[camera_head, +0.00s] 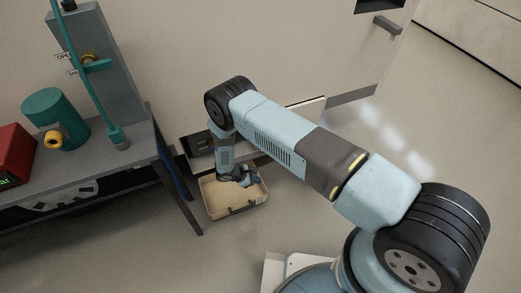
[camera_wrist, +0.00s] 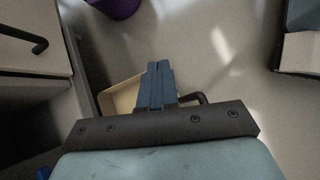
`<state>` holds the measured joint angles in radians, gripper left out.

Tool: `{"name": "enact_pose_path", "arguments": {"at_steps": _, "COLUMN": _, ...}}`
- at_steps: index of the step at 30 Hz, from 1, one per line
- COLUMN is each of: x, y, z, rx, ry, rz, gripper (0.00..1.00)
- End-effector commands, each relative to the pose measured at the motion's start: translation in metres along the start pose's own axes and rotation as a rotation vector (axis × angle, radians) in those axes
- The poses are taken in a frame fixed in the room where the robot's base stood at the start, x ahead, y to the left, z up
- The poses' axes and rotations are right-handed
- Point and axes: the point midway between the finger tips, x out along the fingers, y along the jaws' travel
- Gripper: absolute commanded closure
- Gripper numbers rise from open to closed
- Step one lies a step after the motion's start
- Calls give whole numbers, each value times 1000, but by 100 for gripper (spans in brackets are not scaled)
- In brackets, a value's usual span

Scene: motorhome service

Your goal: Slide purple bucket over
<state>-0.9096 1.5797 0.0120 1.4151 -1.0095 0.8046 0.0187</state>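A purple bucket (camera_wrist: 116,6) shows only in part, cut off by the top edge of the wrist view. I cannot make it out in the head view. My gripper (camera_head: 246,180) points down at a shallow tan bin on the floor (camera_head: 216,197). In the wrist view, the two blue fingers of my gripper (camera_wrist: 160,66) lie side by side with no gap, and nothing shows between them. The tan bin (camera_wrist: 116,100) shows behind and left of the fingers. Whether they touch the bin, I cannot tell. The bucket is apart from my fingers, up and to the left.
A grey workbench (camera_head: 150,150) stands at the left, with a teal canister (camera_head: 58,112), a red box (camera_head: 12,155) and a grey post (camera_head: 90,60). The pale motorhome wall (camera_head: 200,40) has an open low hatch (camera_head: 202,150). The floor at right is clear.

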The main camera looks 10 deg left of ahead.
Motion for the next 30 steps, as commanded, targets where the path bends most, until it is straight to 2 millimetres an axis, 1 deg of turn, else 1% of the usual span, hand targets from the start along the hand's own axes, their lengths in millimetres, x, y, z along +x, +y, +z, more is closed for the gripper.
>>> {"name": "enact_pose_path", "arguments": {"at_steps": 1, "x": -12, "y": 14, "z": 11, "rx": 29, "ry": 7, "rz": -5, "gripper": 100}}
{"name": "enact_pose_path", "arguments": {"at_steps": 5, "x": -42, "y": 46, "z": 44, "rx": 111, "ry": 25, "rz": -27, "gripper": 100}}
{"name": "enact_pose_path", "arguments": {"at_steps": 8, "x": -68, "y": 72, "z": 76, "rx": 184, "ry": 41, "rz": -47, "gripper": 100}}
{"name": "enact_pose_path", "arguments": {"at_steps": 9, "x": -79, "y": 82, "z": 89, "rx": 213, "ry": 47, "rz": -54, "gripper": 100}}
{"name": "enact_pose_path", "arguments": {"at_steps": 14, "x": -116, "y": 115, "z": 147, "rx": 330, "ry": 72, "rz": -87, "gripper": 100}}
{"name": "enact_pose_path", "arguments": {"at_steps": 15, "x": -126, "y": 122, "z": 162, "rx": 358, "ry": 78, "rz": -94, "gripper": 100}}
{"name": "enact_pose_path", "arguments": {"at_steps": 17, "x": -139, "y": 132, "z": 185, "rx": 401, "ry": 88, "rz": -107, "gripper": 100}}
{"name": "enact_pose_path", "arguments": {"at_steps": 18, "x": -148, "y": 137, "z": 200, "rx": 429, "ry": 95, "rz": -114, "gripper": 100}}
{"name": "enact_pose_path", "arguments": {"at_steps": 20, "x": -161, "y": 145, "z": 224, "rx": 473, "ry": 105, "rz": -126, "gripper": 100}}
{"name": "enact_pose_path", "arguments": {"at_steps": 22, "x": -176, "y": 152, "z": 252, "rx": 524, "ry": 118, "rz": -139, "gripper": 100}}
{"name": "enact_pose_path", "arguments": {"at_steps": 26, "x": -202, "y": 162, "z": 304, "rx": 615, "ry": 141, "rz": -162, "gripper": 100}}
{"name": "enact_pose_path", "arguments": {"at_steps": 27, "x": -210, "y": 164, "z": 320, "rx": 644, "ry": 149, "rz": -170, "gripper": 100}}
{"name": "enact_pose_path", "arguments": {"at_steps": 29, "x": -221, "y": 165, "z": 344, "rx": 686, "ry": 160, "rz": -180, "gripper": 100}}
{"name": "enact_pose_path", "arguments": {"at_steps": 30, "x": -229, "y": 166, "z": 360, "rx": 714, "ry": 168, "rz": -187, "gripper": 100}}
